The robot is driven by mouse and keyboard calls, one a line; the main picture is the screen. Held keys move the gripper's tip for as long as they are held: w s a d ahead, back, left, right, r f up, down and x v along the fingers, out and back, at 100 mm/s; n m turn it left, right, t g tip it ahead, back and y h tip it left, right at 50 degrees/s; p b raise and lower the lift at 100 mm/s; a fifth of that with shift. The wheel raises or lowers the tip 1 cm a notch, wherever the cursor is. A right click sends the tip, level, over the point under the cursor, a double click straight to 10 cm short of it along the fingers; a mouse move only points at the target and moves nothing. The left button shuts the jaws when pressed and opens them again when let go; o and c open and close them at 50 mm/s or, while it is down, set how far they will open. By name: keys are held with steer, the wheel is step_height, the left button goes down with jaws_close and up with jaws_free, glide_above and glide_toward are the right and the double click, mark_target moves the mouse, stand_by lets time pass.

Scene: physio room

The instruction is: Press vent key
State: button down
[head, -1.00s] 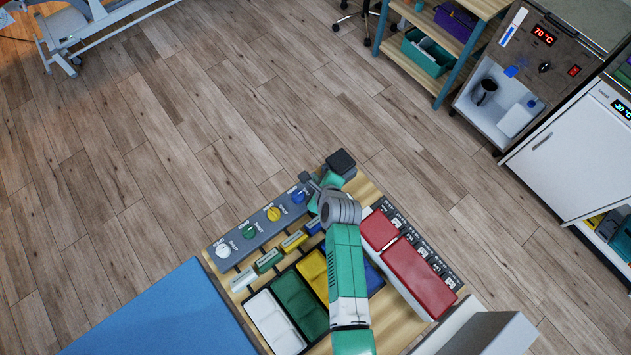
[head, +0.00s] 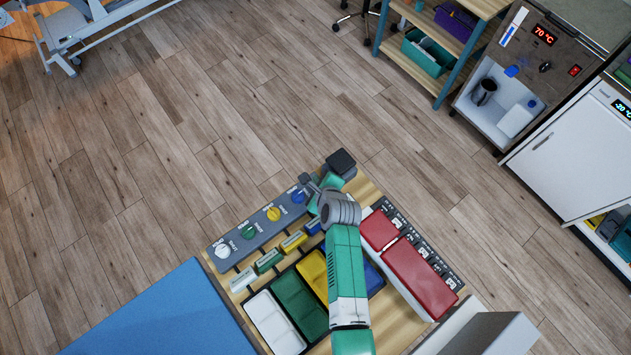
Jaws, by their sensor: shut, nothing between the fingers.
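I cannot pick out a key marked as vent; the labels are too small to read. At the top right, a brown-fronted machine (head: 559,62) shows a red 70 °C display (head: 543,34). Its front carries a blue piece (head: 512,71), a black knob (head: 544,67) and a red switch (head: 574,70). My green and grey arm reaches over the wooden worktop in the lower middle. My gripper (head: 307,180) is small, shut and empty near the blue knob (head: 298,196), well away from the machine. The arm hides part of the worktop.
The worktop (head: 368,190) bears a grey knob strip (head: 258,229), coloured trays and red packs (head: 419,278). A white fridge (head: 560,155) stands right of the machine, a shelf cart (head: 440,45) left of it. A blue mat (head: 165,315) lies lower left. The wooden floor between is clear.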

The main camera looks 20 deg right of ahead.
steer(key=shift+f+b, duration=0.35)
steer(key=shift+f, duration=0.2)
steer(key=shift+r, duration=0.15)
stand_by(0.5)
steer(key=shift+r+p, duration=0.8)
steer(key=shift+p, duration=0.25)
step_height(320, 180, up, 5)
steer(key=p, duration=0.5)
steer(key=shift+r, duration=0.15)
